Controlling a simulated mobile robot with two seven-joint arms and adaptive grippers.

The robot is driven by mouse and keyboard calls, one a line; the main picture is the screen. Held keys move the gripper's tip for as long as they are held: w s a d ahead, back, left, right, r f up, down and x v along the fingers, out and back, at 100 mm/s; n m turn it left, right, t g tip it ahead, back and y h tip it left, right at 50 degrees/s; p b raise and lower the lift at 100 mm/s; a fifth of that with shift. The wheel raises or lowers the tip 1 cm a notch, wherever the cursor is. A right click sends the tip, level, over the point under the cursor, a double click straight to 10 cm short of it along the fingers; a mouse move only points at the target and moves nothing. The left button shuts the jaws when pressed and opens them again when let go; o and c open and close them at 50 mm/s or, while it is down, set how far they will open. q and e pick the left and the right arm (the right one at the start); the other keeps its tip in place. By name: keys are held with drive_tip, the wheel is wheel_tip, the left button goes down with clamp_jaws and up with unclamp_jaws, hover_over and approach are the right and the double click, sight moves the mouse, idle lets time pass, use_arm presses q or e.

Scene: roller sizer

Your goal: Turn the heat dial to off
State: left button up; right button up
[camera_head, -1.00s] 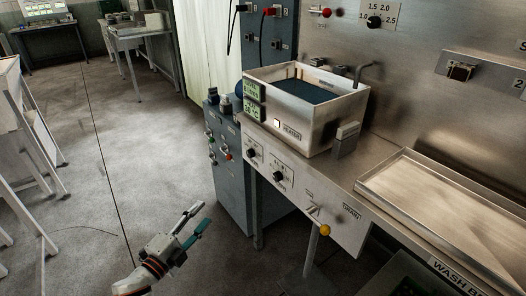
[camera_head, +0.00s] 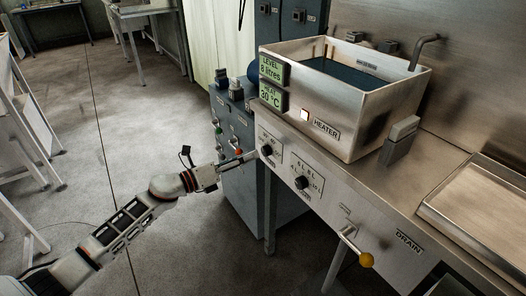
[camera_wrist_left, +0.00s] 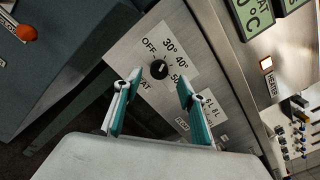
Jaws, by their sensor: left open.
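The heat dial is a small black knob (camera_head: 267,151) on the steel front panel, below the green displays. In the left wrist view the dial (camera_wrist_left: 159,69) sits on a white plate (camera_wrist_left: 140,52) marked OFF, 30°, 40° and a partly covered 50. I cannot clearly tell which mark it points at. My left gripper (camera_head: 246,158) is just in front of the dial. In the wrist view its two teal fingers (camera_wrist_left: 160,88) are apart, one on each side of the dial, with nothing between them visibly gripped. The heat display (camera_head: 272,97) reads 30 °C. My right gripper is out of view.
A second black dial (camera_head: 302,183) with litre marks is to the right on the same panel. A drain lever with a yellow knob (camera_head: 366,260) sticks out lower right. A steel tank (camera_head: 366,112) stands above. A grey cabinet (camera_head: 236,170) is behind my left gripper.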

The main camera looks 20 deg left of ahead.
sight(263, 151)
use_arm(q)
drive_tip(key=shift+x, duration=2.8)
drive_tip(key=c, duration=1.1)
